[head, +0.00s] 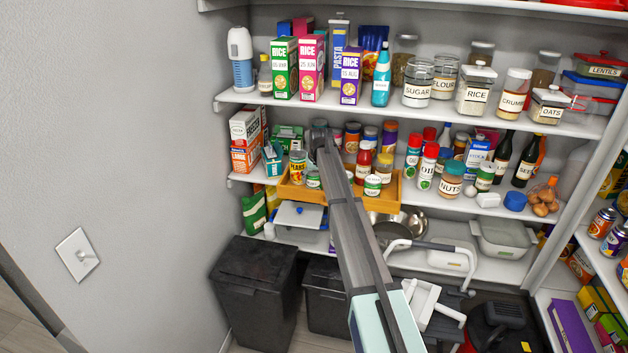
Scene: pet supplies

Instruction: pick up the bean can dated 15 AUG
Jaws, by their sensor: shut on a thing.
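My arm reaches from the bottom of the head view up to the middle shelf. My gripper (323,142) is at its far end, small and dark, above the back of the orange tray (322,194). It is shut on a greyish can (319,126), mostly hidden by the gripper and arm. I cannot read a label or date on it. A yellow-labelled can (298,168) stands at the tray's left, and small green-labelled jars (373,186) stand at its front. No can with a legible 15 AUG shows.
Boxes (246,140) stand left of the tray. Red-capped bottles (427,166) and a NUTS jar (451,180) stand right. The upper shelf (390,108) holds rice boxes and labelled jars. Pans and white containers fill the shelf below. Black bins (255,290) stand on the floor.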

